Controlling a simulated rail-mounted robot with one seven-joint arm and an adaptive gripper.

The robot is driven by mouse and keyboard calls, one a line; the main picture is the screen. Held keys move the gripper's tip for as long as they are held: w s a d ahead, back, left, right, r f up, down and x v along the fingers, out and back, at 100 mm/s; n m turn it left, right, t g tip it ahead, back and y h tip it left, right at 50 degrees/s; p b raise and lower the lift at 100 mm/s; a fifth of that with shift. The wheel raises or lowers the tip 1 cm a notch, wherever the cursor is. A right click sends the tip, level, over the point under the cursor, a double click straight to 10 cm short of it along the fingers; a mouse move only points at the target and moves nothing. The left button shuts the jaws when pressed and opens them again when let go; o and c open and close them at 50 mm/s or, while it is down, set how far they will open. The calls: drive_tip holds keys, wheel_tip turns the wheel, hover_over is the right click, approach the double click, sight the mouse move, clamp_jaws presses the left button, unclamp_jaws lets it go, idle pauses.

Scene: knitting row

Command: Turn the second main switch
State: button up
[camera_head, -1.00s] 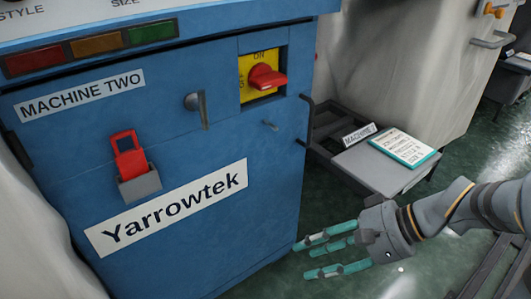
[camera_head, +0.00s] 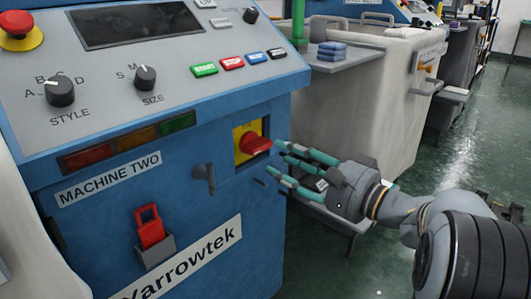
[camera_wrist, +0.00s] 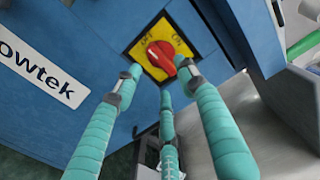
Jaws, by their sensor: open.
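The main switch (camera_head: 254,146) is a red rotary handle on a yellow plate (camera_head: 241,132), set in the blue front of the machine labelled MACHINE TWO (camera_head: 108,178). In the head view its handle points to the right. In the wrist view the red handle (camera_wrist: 161,57) lies ahead of the fingers, with ON and OFF lettering partly readable on the plate. My gripper (camera_head: 277,160) has teal fingers spread open, just right of the switch, pointing at it. The fingers look close to the handle; I cannot tell whether any touches it.
A grey lever handle (camera_head: 205,178) sticks out left of the switch. A red padlock (camera_head: 149,227) sits in a grey holder lower on the panel. The sloped console (camera_head: 180,75) overhangs above. A grey shelf (camera_head: 335,212) is behind my gripper. Green floor lies open at right.

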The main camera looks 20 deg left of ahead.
sight(264, 151)
drive_tip(key=x, duration=0.6)
drive_tip(key=c, duration=0.3)
clamp_jaws()
